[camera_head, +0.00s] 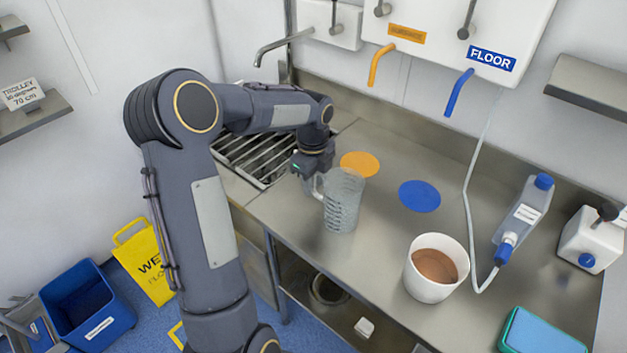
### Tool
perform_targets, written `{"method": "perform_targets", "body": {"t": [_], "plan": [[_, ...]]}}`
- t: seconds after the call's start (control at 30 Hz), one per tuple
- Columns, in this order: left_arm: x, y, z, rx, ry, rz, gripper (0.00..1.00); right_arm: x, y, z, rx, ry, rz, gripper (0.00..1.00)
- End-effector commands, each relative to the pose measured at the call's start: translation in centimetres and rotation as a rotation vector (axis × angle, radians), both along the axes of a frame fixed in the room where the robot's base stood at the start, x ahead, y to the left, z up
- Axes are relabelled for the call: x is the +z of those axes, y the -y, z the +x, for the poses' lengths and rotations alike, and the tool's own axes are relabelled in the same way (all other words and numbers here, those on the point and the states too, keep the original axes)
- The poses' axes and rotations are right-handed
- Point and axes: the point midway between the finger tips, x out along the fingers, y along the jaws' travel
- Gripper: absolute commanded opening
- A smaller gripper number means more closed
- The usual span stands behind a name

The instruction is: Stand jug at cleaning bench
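A clear ribbed jug (343,203) stands upright on the steel cleaning bench (300,222), near its front edge, just in front of an orange disc (360,164). Its handle is on its left side. My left gripper (308,176) is at the handle, pointing down; its fingers are small and partly hidden, so I cannot tell whether they are closed on it. My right gripper is not in view.
A blue disc (419,196) lies right of the jug. A white bucket with brown contents (427,285), a clear bottle (522,215), a white container (590,240) and a teal sponge-like block (540,333) occupy the bench's right. A drain rack (250,155) lies left.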

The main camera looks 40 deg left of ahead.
Motion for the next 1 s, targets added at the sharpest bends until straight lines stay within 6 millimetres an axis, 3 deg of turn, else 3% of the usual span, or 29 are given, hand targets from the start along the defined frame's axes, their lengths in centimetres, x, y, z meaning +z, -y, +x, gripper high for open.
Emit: {"method": "perform_targets", "body": {"t": [0.27, 0.7, 1.0], "plan": [[0.7, 0.0, 0.1, 0.0, 0.002, 0.001, 0.32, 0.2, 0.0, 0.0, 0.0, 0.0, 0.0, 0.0], [9.2, -0.2, 0.1, 0.0, 0.005, 0.002, 0.32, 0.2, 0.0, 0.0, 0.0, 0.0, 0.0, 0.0], [12.5, 0.1, -0.3, 0.021, 0.009, -0.001, 0.32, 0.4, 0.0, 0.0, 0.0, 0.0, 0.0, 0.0]]}}
